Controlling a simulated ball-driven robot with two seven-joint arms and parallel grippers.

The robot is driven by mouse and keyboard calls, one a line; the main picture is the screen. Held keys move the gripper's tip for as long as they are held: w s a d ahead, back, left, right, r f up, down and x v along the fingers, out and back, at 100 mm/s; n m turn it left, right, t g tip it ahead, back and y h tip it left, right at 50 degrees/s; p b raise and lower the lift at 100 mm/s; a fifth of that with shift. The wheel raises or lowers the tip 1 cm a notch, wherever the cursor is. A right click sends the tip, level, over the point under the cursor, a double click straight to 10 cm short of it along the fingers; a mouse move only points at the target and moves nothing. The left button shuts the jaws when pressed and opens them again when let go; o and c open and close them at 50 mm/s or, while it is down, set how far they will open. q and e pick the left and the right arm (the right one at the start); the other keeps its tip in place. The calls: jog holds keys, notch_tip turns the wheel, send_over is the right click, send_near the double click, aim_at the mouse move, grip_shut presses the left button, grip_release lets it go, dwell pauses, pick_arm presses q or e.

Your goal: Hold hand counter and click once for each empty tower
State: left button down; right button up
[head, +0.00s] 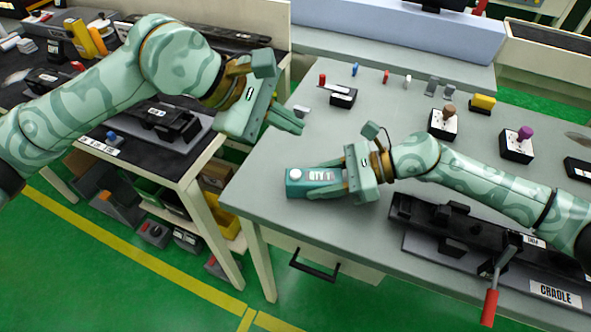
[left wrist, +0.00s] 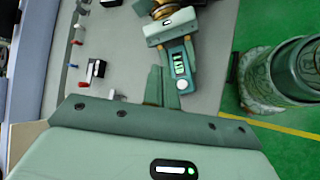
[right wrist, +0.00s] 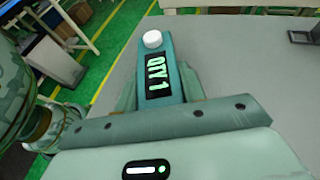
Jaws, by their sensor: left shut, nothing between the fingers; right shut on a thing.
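The teal hand counter (head: 298,190) is held at the table's left front edge by my right gripper (head: 325,184), shut around its sides. My left gripper (head: 291,119) is shut and empty, above the table's left edge, behind and apart from the counter. In the left wrist view its closed fingers (left wrist: 162,86) are beside the counter (left wrist: 180,66). I cannot tell which things are the towers.
Small coloured pieces, including a yellow one (head: 483,102), line the back. A CRADLE fixture (head: 470,240) lies at front right. The table's middle is clear.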

aim_at(296, 174)
pick_arm(q)
jog(key=shift+r, duration=0.1)
jog(key=shift+f, duration=4.4)
jog(key=shift+f, duration=0.1)
jog(key=shift+f, duration=0.25)
jog(key=shift+f, duration=0.45)
jog(key=shift+r, duration=0.85)
